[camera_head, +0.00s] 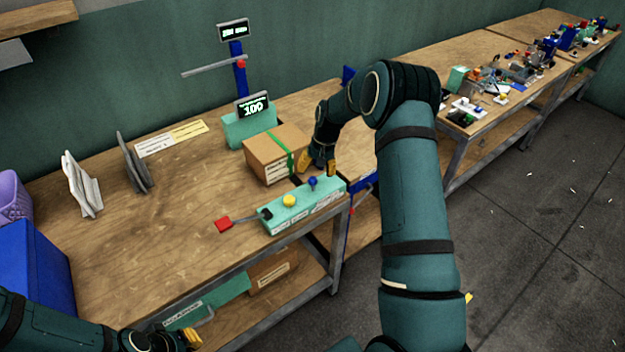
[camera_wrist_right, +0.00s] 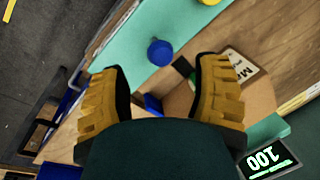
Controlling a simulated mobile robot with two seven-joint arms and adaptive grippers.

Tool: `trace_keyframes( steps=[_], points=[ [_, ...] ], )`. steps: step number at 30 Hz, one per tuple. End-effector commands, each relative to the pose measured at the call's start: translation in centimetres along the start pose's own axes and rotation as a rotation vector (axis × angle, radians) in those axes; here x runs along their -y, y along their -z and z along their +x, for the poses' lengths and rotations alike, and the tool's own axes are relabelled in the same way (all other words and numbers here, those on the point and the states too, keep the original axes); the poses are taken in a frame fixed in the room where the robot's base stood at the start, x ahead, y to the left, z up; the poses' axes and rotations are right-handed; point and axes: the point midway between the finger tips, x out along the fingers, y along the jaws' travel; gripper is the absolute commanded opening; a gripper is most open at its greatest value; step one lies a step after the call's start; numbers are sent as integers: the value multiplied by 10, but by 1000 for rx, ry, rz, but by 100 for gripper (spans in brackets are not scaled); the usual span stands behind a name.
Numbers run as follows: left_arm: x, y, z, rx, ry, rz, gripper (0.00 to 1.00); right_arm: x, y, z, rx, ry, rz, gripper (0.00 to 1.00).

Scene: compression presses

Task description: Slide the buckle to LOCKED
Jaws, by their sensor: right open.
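A cardboard box (camera_head: 272,152) with a green strap (camera_head: 280,149) stands on the wooden table; the box also shows in the right wrist view (camera_wrist_right: 262,95). A small dark and green piece (camera_wrist_right: 184,67) lies at the box's edge near the right fingers; I cannot tell whether it is the buckle, and I read no LOCKED mark. My right gripper (camera_head: 318,166) is open beside the box's right side, above the table; its two yellow fingers are apart in the wrist view (camera_wrist_right: 155,98). A small blue part (camera_wrist_right: 152,103) shows between them. My left gripper (camera_head: 180,340) is low at the bottom left, its fingers partly unclear.
A teal panel (camera_head: 325,195) with a yellow knob (camera_head: 289,200) and a blue knob (camera_head: 312,183) lies in front of the box. A display reading 100 (camera_head: 253,105) stands behind. The table's left middle is clear.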

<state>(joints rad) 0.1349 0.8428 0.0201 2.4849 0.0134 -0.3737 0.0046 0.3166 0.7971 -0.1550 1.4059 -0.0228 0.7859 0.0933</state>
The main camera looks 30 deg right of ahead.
Motion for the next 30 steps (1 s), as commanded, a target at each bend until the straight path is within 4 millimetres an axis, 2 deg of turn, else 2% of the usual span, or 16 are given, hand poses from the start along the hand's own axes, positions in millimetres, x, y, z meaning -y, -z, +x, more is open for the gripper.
trace_keyframes(
  steps=[3,9,21,23,24,27,30],
  points=[
    [0,0,1,0,0,0,0,0,0,21,2,0,0,63],
    [0,0,1,0,0,0,0,0,0,41,-1,0,-1,63],
    [0,0,1,0,0,0,0,0,0,47,-2,1,-1,65],
    [0,0,1,0,0,0,0,0,0,47,-2,0,-1,44],
    [0,0,1,0,0,0,0,0,0,47,-2,0,-1,30],
    [0,0,1,0,0,0,0,0,0,47,-2,0,-1,0],
    [0,0,1,0,0,0,0,0,0,47,-2,0,-1,0]
  ],
)
